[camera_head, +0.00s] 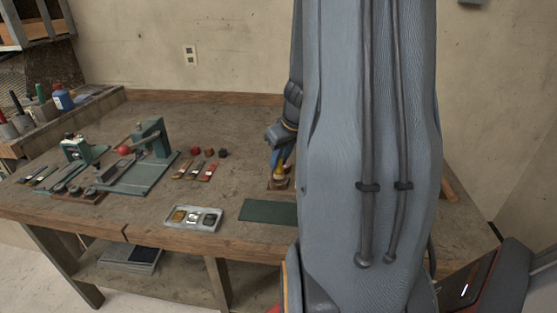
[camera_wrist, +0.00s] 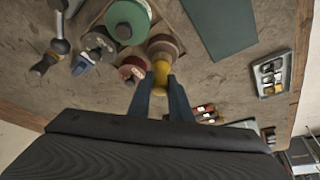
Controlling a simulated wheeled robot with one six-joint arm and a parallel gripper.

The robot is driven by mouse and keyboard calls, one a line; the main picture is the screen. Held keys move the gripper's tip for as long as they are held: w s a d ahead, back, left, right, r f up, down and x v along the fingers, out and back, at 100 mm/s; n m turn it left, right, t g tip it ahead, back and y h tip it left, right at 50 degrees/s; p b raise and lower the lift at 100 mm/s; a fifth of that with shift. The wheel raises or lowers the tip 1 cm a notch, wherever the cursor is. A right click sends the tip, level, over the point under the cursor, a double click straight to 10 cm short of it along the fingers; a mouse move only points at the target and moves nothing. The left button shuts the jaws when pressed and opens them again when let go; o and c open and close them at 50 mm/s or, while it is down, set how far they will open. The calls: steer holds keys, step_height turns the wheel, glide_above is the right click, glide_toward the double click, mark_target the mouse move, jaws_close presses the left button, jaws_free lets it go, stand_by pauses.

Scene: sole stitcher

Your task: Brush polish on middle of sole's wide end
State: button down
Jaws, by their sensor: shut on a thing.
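My gripper (camera_wrist: 160,82) is shut on a yellow-handled tool (camera_wrist: 160,70) with a round brown end, which looks like a brush. In the head view my gripper (camera_head: 281,158) points down, and the tool's brown end (camera_head: 278,184) is at or just above the table top, left of my arm. I cannot tell whether it touches anything. A pale tray (camera_head: 177,222) with three compartments of different colours, perhaps polish, lies near the front edge; it also shows in the wrist view (camera_wrist: 259,80). I cannot make out a sole for sure; my arm hides much of the table.
A dark green mat (camera_head: 265,211) lies right of the tray. A green machine (camera_head: 152,140) on a base and several small tools stand on the table's left. In the wrist view, spools (camera_wrist: 131,69) and a green round part (camera_wrist: 128,20) stand close beside the held tool.

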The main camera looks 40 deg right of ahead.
steer(key=shift+s+a+f+b, duration=0.1)
steer(key=shift+f+b, duration=0.45)
steer(key=shift+b, duration=0.3)
stand_by(2.1)
steer(key=shift+r, duration=0.15)
steer(key=shift+r+p, duration=2.75)
steer(key=shift+r, duration=0.7)
